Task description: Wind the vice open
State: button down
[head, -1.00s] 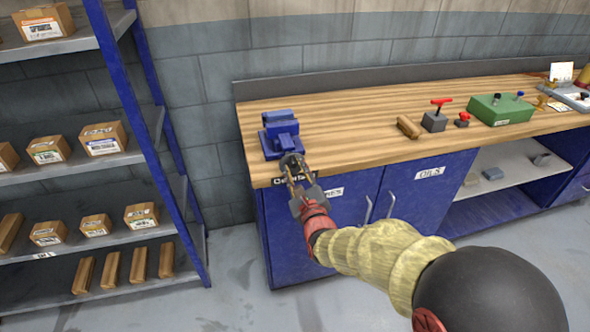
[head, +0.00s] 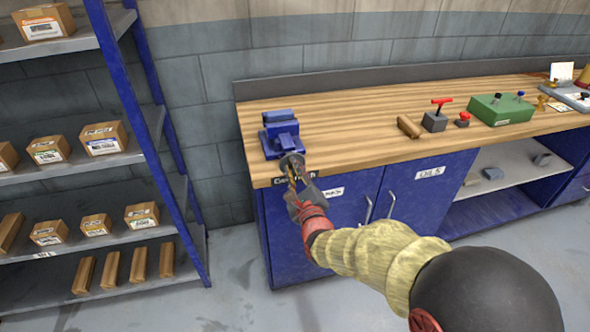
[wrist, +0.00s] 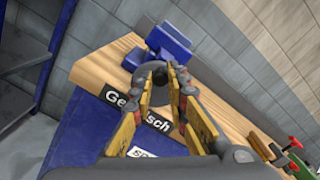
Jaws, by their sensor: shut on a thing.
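The blue vice (head: 283,141) stands on the left end of the wooden bench, near its front edge. It also shows at the top of the wrist view (wrist: 166,42). A grey round handle (wrist: 153,72) is at the vice's front, over the bench edge, and is partly hidden by the fingers. My gripper (head: 293,170) reaches it from the front, and its yellow-sided fingers are shut on the handle, one on each side in the wrist view (wrist: 161,84). I cannot tell how wide the vice jaws stand.
The bench top (head: 345,130) is clear to the right of the vice. Farther right are a wooden block (head: 409,127), a red-handled grey device (head: 435,121) and a green box (head: 500,109). A blue shelf rack (head: 150,150) with cartons stands at the left. Blue cabinet doors (head: 345,207) lie below.

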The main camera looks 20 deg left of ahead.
jog(key=shift+s+a+n, duration=0.1)
jog(key=shift+n, duration=0.4)
jog(key=shift+f, duration=0.1)
jog(key=shift+s+a+f+n, duration=0.1)
jog(key=shift+a+f+n, duration=0.05)
jog(key=shift+n, duration=0.7)
jog(key=shift+s+a+f+n, duration=0.1)
jog(key=shift+a+f+n, duration=0.05)
jog(key=shift+n, duration=0.7)
jog(key=shift+s+a+f+n, duration=0.1)
jog(key=shift+f+n, duration=0.05)
jog(key=shift+n, duration=0.45)
jog(key=shift+a+f+n, duration=0.1)
jog(key=shift+n, duration=0.5)
jog(key=shift+f+n, duration=0.1)
jog(key=shift+n, duration=0.4)
jog(key=n, duration=0.1)
jog(key=f+n, duration=0.1)
jog(key=n, duration=0.1)
jog(key=shift+s+a, duration=0.1)
jog(key=shift+a, duration=0.05)
jog(key=shift+n, duration=0.4)
